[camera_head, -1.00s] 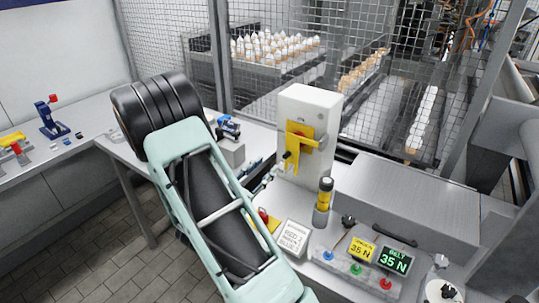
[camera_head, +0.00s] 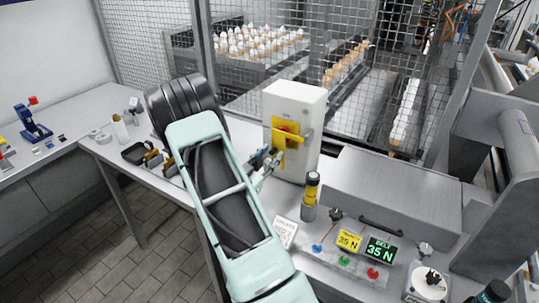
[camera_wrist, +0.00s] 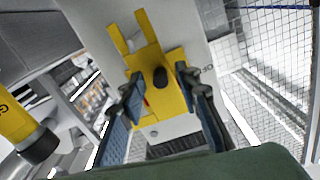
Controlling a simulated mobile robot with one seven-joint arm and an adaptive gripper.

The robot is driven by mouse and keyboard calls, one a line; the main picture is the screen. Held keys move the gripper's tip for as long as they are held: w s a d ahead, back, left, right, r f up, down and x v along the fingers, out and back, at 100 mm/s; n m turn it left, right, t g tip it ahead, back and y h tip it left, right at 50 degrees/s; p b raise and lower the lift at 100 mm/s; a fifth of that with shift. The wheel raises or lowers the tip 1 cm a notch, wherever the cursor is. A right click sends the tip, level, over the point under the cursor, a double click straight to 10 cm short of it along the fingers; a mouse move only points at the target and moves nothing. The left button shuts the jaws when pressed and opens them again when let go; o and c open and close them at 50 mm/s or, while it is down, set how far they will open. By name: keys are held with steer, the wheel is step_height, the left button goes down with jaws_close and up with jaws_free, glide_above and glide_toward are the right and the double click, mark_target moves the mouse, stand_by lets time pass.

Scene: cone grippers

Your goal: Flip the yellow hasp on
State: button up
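The yellow hasp (camera_head: 290,139) is on the front of an upright white box (camera_head: 297,103). A small red part shows near its top. In the wrist view the hasp (camera_wrist: 150,62) is a yellow plate with two prongs at one end and a dark knob (camera_wrist: 160,77) on it. My gripper (camera_head: 270,158) is in front of the hasp, close to its lower left side. In the wrist view my gripper (camera_wrist: 166,98) is open, its two blue-grey fingers on either side of the plate and knob. I cannot tell whether the fingers touch the plate.
A grey metal housing (camera_head: 392,192) is right of the box. Wire mesh fencing (camera_head: 345,75) stands behind.

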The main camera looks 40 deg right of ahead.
jaws_close()
steer(key=shift+a, duration=0.1)
stand_by(0.5)
